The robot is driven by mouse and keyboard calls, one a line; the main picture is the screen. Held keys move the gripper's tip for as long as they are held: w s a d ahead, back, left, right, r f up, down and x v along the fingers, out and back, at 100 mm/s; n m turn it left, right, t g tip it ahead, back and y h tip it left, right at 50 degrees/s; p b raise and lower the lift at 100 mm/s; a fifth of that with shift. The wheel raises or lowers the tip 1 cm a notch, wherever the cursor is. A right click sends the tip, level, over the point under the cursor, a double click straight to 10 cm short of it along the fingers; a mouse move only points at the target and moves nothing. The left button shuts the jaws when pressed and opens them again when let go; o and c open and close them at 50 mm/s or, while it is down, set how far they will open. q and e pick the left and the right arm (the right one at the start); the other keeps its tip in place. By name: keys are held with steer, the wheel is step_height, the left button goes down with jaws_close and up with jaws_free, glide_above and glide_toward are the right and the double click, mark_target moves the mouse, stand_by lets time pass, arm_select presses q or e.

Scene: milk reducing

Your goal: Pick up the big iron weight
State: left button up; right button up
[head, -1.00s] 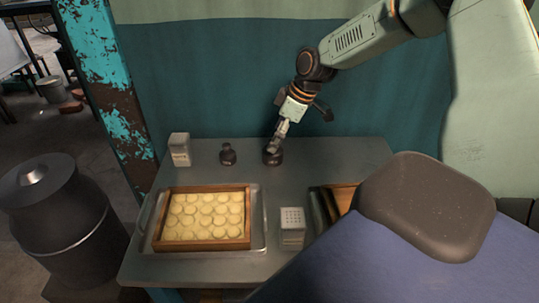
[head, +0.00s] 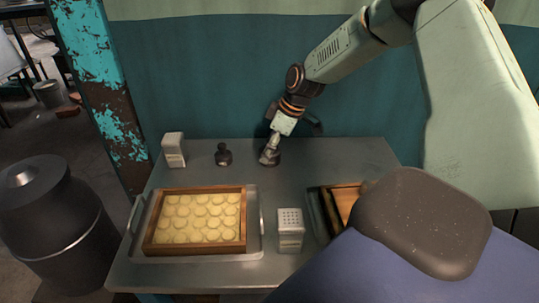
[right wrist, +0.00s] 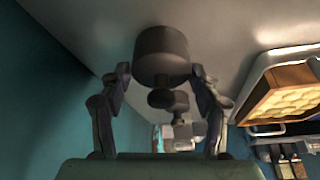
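The big iron weight (right wrist: 162,55) is a dark cylinder with a knob, standing on the metal table. In the right wrist view, which looks upside down, it sits between the fingers of my right gripper (right wrist: 160,72). The fingers are spread on both sides of it, with small gaps showing. In the head view my right gripper (head: 269,158) is low at the back of the table and mostly hides this weight. A smaller dark weight (head: 223,155) stands to its left, and shows behind the big one in the wrist view (right wrist: 181,105). My left gripper is out of view.
A pale carton (head: 174,150) stands at the back left. A metal tray (head: 255,252) holds a wooden frame of round dough pieces (head: 200,217). A grater-like metal box (head: 290,231) and another wooden tray (head: 345,203) are at the front right. A teal wall (head: 200,80) is behind.

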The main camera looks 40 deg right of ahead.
steer(key=shift+s+a+r, duration=0.1)
steer(key=shift+s+r, duration=0.05)
steer(key=shift+r, duration=0.05)
steer(key=shift+c, duration=1.3)
steer(key=shift+f, duration=0.1)
steer(key=c, duration=0.3)
jaws_close()
